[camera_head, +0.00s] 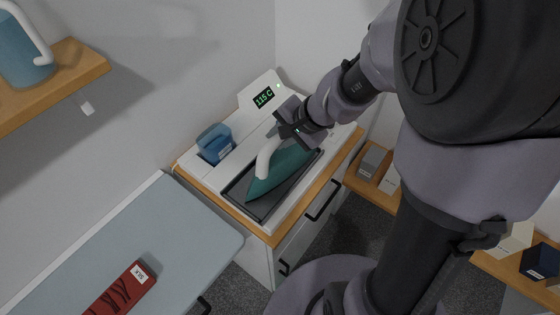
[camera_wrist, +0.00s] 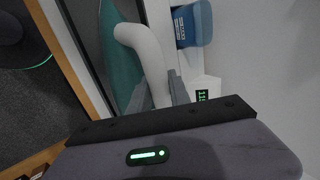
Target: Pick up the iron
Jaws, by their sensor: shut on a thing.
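The teal iron (camera_head: 277,170) with a white handle rests in a dark recessed tray (camera_head: 238,186) on the white station top. My gripper (camera_head: 287,130) reaches it from the upper right. In the wrist view, the iron's white handle (camera_wrist: 150,55) runs between the two grey fingers of my gripper (camera_wrist: 160,95), which are shut on it. The teal body (camera_wrist: 121,60) shows beside the handle, over the dark tray. Part of the iron's rear is hidden by my gripper.
A blue container (camera_head: 214,143) stands left of the tray; a display (camera_head: 264,96) reads 115 C behind. An ironing board (camera_head: 150,240) with a red folded item (camera_head: 122,290) is at lower left. Wooden shelves hold a blue jug (camera_head: 25,60) at upper left and boxes (camera_head: 372,160) at right.

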